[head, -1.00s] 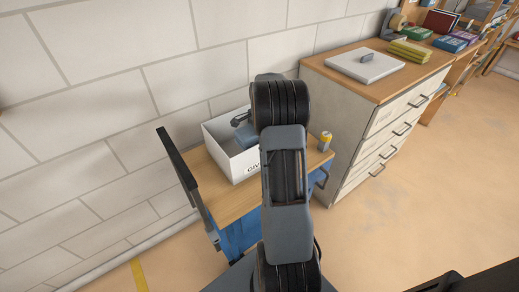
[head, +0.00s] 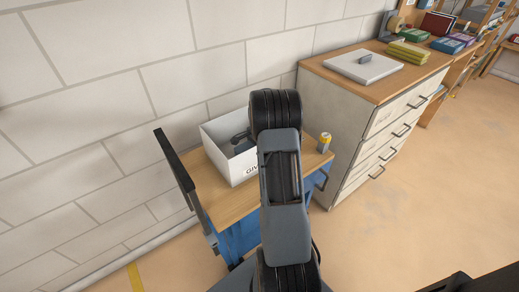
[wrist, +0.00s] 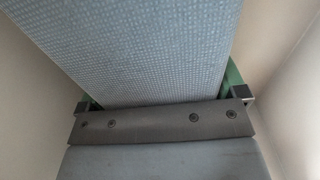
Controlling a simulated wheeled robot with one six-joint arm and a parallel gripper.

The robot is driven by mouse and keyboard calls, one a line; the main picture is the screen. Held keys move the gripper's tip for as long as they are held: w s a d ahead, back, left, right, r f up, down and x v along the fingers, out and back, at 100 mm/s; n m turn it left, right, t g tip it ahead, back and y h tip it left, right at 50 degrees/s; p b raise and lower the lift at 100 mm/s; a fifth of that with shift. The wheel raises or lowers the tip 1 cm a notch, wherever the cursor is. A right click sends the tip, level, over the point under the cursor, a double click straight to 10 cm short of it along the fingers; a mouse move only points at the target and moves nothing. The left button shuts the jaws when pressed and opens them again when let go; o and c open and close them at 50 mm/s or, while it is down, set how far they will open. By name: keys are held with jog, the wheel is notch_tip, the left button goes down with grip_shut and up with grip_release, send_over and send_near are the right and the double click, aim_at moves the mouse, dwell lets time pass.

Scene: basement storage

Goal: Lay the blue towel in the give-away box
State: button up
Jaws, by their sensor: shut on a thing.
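The white give-away box (head: 232,167) stands on a small wooden-topped cart against the wall, its label partly covered by my arm. My gripper (head: 241,138) reaches down into the box, mostly hidden behind my arm in the head view. In the wrist view my gripper (wrist: 162,93) is shut on the blue towel (wrist: 150,45), a pale blue woven block between the two green-edged fingers. Pale box walls (wrist: 32,95) rise on both sides of it. Whether the towel touches the box floor cannot be told.
The cart top (head: 232,200) has a dark handle (head: 176,165) at the left. A drawer cabinet (head: 345,120) is close on the right, with a grey lidded item (head: 364,66) and yellow folded cloths (head: 408,52) on top.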

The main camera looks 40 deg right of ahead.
jog(key=shift+f, duration=0.15)
jog(key=o, duration=0.8)
jog(key=shift+c, duration=0.2)
notch_tip(320, 180, up, 12)
jog(key=shift+f+p, duration=0.1)
jog(key=shift+p, duration=1.05)
jog(key=shift+r, duration=0.3)
